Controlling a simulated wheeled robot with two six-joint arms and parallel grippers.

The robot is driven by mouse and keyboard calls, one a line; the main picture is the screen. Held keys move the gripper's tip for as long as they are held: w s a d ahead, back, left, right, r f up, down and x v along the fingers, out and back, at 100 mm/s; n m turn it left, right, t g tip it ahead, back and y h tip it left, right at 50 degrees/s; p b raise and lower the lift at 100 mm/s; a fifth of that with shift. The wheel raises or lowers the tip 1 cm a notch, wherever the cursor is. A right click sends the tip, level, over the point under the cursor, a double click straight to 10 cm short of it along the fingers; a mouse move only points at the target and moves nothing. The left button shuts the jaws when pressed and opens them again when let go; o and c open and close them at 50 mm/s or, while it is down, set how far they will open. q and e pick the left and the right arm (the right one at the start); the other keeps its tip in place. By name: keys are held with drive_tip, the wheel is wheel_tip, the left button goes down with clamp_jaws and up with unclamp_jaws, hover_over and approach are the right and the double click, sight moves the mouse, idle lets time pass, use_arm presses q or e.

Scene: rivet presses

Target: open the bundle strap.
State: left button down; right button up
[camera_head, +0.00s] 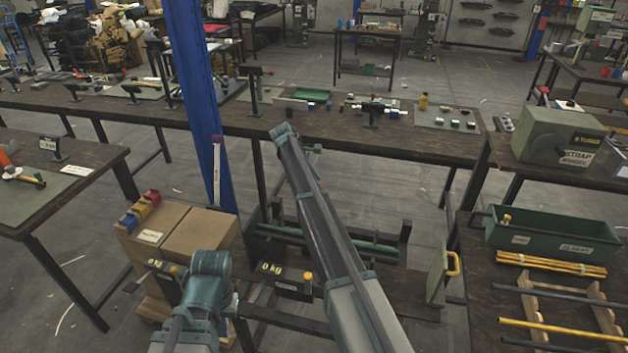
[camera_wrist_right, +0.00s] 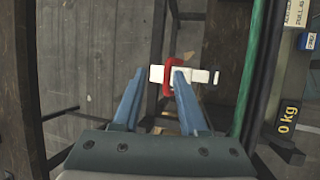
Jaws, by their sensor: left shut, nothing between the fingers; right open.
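In the right wrist view, a white strap (camera_wrist_right: 203,76) with a red loop or buckle (camera_wrist_right: 169,66) around it lies just past the fingertips of my right gripper (camera_wrist_right: 158,73). The gripper is open, its two blue fingers apart, and the red piece shows in the gap near the right finger. I cannot tell whether a finger touches it. In the head view, my left gripper (camera_head: 232,303) is low at the left of centre, shut and empty, and partly hidden by its own arm.
A low rack with green bars (camera_head: 375,246) stands behind my right arm. Cardboard boxes (camera_head: 202,234) stand beside the blue column (camera_head: 203,85). At the right, a table holds a green bin (camera_head: 540,231), yellow rods (camera_head: 552,265) and a wooden frame.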

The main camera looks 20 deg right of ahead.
drive_tip(key=p+v, duration=1.2)
drive_tip(key=v, duration=0.1)
drive_tip(key=shift+r, duration=0.25)
drive_tip(key=shift+a, duration=0.1)
drive_tip(key=s+a+f+m+y+b, duration=0.1)
drive_tip(key=s+a, duration=0.5)
drive_tip(key=s, duration=0.8)
drive_tip(key=s+a+f+m+y+b, duration=0.1)
drive_tip(key=s+a+f+m+b, duration=0.2)
drive_tip(key=s+a, duration=0.4)
drive_tip(key=s+a+f+m+y+b, duration=0.2)
drive_tip(key=s+a+f, duration=0.4)
drive_tip(key=s, duration=1.7)
drive_tip(key=shift+a+m+b, duration=0.25)
drive_tip(key=shift+m+b, duration=0.15)
drive_tip(key=shift+b, duration=0.5)
